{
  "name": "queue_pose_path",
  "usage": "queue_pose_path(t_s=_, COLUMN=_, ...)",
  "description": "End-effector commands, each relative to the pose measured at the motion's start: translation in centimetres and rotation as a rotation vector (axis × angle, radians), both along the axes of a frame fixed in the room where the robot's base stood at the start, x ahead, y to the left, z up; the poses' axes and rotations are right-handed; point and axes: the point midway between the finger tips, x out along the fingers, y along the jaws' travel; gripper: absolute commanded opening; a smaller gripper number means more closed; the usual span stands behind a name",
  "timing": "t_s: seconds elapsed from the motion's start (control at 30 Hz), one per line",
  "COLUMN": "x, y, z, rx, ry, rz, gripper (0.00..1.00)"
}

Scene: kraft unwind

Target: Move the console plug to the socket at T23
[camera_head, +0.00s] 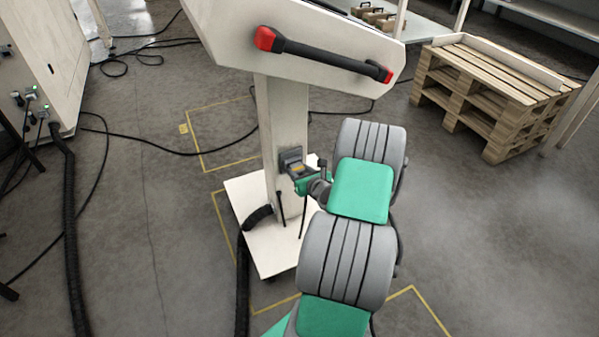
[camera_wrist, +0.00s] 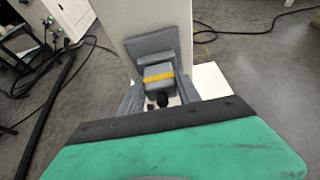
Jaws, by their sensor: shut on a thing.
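The console plug (camera_wrist: 159,76) is a grey block with a yellow band, and it also shows small in the head view (camera_head: 297,169). It sits at a grey housing (camera_wrist: 152,45) on the white pedestal of the console (camera_head: 283,115). I cannot tell how deep it is seated. My gripper (camera_wrist: 160,88) is shut on the plug, with one grey finger on each side; in the head view my gripper (camera_head: 305,181) is partly hidden behind my arm. No T23 label is legible. A white cabinet (camera_head: 58,60) at the left has small green-lit connectors (camera_head: 31,97).
A thick black hose (camera_head: 241,275) runs from the console's white base plate (camera_head: 250,195). Black cables (camera_head: 150,142) cross the floor. Yellow floor lines (camera_head: 201,160) mark areas around and behind the base. A wooden pallet stack (camera_head: 490,85) stands back right. Floor at right is clear.

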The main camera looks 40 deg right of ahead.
Motion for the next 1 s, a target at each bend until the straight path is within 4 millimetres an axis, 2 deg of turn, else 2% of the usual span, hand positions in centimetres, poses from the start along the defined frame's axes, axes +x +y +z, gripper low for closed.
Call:
queue_pose_path(t_s=0.53, x=-0.2, y=0.0, z=0.0, rx=0.000, ry=0.000, rz=0.000, gripper=0.00)
queue_pose_path(t_s=1.0, x=-2.7, y=0.7, z=0.1, rx=0.001, ry=0.001, rz=-0.001, gripper=0.00)
